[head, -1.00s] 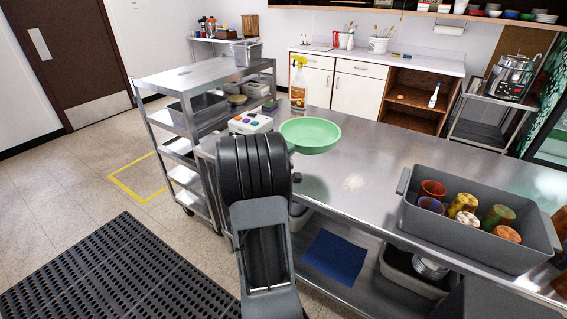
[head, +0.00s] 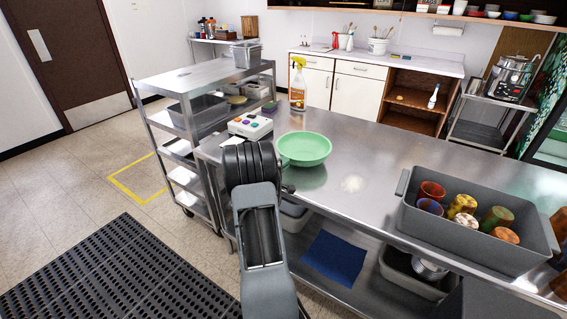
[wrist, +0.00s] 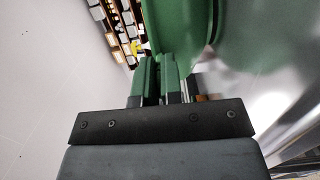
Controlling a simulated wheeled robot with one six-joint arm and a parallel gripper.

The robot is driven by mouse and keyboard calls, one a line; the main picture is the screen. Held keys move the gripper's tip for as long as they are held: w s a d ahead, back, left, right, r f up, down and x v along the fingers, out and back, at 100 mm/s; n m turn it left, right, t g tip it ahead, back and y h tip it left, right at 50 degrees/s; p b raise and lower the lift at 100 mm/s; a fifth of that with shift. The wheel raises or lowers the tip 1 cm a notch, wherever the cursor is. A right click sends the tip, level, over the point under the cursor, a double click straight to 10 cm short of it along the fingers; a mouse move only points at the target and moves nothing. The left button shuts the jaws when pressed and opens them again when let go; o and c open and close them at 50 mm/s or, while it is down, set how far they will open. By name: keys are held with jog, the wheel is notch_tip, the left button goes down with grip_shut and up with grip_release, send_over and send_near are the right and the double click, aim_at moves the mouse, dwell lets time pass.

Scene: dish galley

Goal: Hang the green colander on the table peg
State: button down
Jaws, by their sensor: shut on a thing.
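The green colander (head: 305,148) looks like a shallow round bowl with its open side up, over the near left part of the steel table (head: 375,190). In the wrist view the colander (wrist: 190,25) fills the upper middle, and its green edge runs between the fingers of my gripper (wrist: 166,75). My gripper is shut on it. In the head view my arm hides the gripper. I cannot tell whether the colander touches the table. A small dark piece shows at the table's near edge beside my arm; I cannot tell whether it is the peg.
A white box with coloured buttons (head: 250,126) and a spray bottle (head: 298,85) stand beyond the colander. A grey tub (head: 478,246) with several cups is at the right. A steel cart (head: 180,117) stands close on the left.

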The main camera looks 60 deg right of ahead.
jog(key=shift+f, duration=0.2)
jog(key=c, duration=1.3)
grip_release()
jog(key=shift+o, duration=0.2)
